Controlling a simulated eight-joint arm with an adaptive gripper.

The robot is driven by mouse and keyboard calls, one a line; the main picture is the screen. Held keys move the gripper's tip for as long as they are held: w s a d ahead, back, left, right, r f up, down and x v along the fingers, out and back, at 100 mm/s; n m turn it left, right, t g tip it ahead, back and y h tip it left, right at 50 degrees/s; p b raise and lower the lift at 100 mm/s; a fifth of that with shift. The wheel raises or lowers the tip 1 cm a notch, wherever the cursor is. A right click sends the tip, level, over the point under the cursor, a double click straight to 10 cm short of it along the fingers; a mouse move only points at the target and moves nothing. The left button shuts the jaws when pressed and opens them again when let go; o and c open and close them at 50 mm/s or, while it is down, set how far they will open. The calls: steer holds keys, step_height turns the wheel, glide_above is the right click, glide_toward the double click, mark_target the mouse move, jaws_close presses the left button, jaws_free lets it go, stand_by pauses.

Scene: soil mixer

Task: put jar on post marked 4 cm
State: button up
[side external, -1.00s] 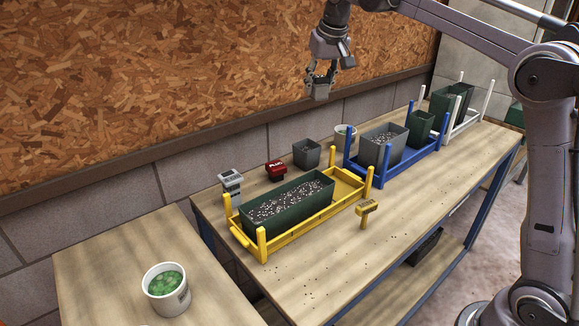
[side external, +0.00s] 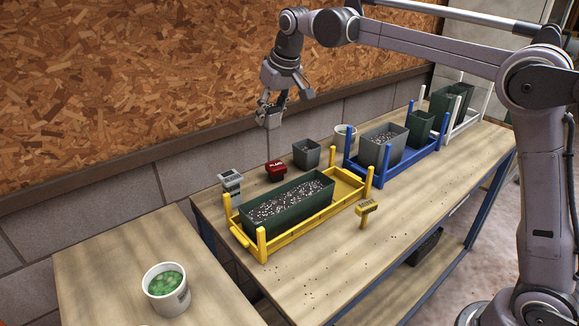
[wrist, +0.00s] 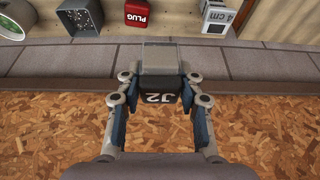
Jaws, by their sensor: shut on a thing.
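The jar is a small grey block-like piece with a dark face marked J2 (wrist: 158,97). The post marked 4 cm (wrist: 216,16) is pale grey and at the top right of the wrist view. In the side view this post (side external: 230,184) stands at the back left corner of the bench, below and left of the jar.
A red PLUG block (side external: 276,169) stands right of the post. A yellow tray (side external: 284,237) with corner posts holds a green soil trough (side external: 287,211) in front.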

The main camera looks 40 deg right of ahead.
steer(key=w+a+f, duration=0.1)
steer(key=a+f, duration=0.1)
steer(key=a, duration=0.1)
steer(key=w+a+f, duration=0.1)
steer(key=a+f, duration=0.1)
steer(key=a, duration=0.2)
steer(key=w+a+f, duration=0.1)
steer(key=a+f, duration=0.2)
steer(key=a, duration=0.1)
steer(key=shift+w, duration=0.2)
steer(key=shift+f, duration=2)
steer(key=shift+f, duration=0.1)
steer(key=o, duration=1.2)
